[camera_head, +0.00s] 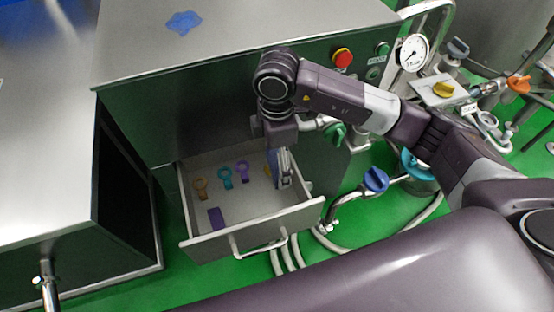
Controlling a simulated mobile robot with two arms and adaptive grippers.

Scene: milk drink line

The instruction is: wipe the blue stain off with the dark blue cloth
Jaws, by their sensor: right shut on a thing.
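The blue stain (183,22) is a flat irregular patch on the steel cabinet top (250,30). My right gripper (284,178) points down into the right part of the open drawer (205,246). It is shut on the dark blue cloth (273,163), which shows as a narrow upright blue strip beside the fingers. The rest of the cloth is hidden by the gripper. My left gripper is not in view.
The drawer also holds orange, teal and purple ring-ended pieces (226,178) and a purple block (215,217). A red button (343,58), a gauge (411,52) and pipes with valves stand at right. The cabinet top around the stain is clear.

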